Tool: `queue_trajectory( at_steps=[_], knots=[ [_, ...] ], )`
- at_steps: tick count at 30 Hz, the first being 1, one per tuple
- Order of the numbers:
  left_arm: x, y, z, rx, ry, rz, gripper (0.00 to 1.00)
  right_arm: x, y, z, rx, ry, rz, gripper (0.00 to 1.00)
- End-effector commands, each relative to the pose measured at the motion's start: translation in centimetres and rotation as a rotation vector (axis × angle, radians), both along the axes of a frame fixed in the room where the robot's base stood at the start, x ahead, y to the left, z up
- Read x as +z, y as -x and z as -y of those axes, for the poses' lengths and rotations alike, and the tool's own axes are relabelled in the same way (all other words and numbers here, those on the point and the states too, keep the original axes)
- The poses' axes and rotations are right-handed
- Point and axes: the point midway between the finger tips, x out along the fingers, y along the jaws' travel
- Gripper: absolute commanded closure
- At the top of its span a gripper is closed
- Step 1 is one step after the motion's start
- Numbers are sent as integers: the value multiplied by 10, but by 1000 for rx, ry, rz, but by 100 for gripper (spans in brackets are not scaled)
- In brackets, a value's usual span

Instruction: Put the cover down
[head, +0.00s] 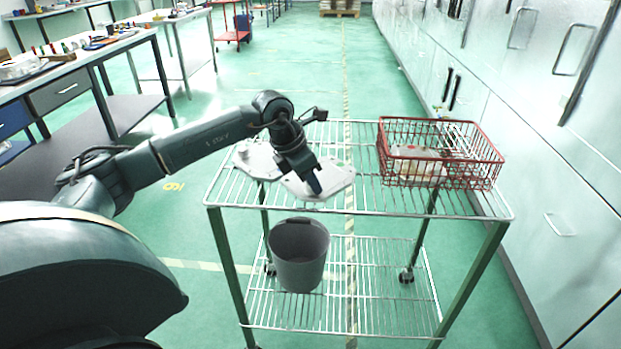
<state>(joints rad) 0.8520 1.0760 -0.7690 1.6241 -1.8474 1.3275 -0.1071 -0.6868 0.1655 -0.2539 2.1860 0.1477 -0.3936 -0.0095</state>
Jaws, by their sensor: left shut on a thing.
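My left gripper (314,187) points down over the wire top shelf of the cart (400,205). It is shut on a pale grey flat cover (337,178) with an irregular outline. The cover is at or just above the shelf wires; I cannot tell if it touches them. Another pale grey flat casting part (256,160) shows just left of it, partly behind my wrist. I cannot tell whether the two are separate pieces. The fingertips are small and partly hidden by the wrist. My right gripper is not in view.
A red wire basket (441,183) with pale items inside stands on the shelf's right. A grey bucket (299,262) stands on the lower shelf. Bare shelf lies between cover and basket and along the front. Workbenches are at left, metallic cabinets at right.

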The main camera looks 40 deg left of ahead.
Motion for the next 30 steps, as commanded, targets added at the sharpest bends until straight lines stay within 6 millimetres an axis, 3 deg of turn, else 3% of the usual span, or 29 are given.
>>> queue_trajectory(
  at_steps=[2, 3, 10, 20, 30],
  knots=[
    [-3, -1, 0, 0, 1, 3, 100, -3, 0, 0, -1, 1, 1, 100],
    [-2, 0, 0, 0, 0, 0, 71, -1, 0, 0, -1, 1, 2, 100],
    [-2, 0, 0, 0, 1, 0, 52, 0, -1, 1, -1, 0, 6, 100],
    [4, 1, -1, 0, 0, 1, 52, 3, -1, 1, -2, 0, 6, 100],
    [65, 23, -13, 2, -1, 4, 52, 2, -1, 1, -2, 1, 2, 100]
  ],
)
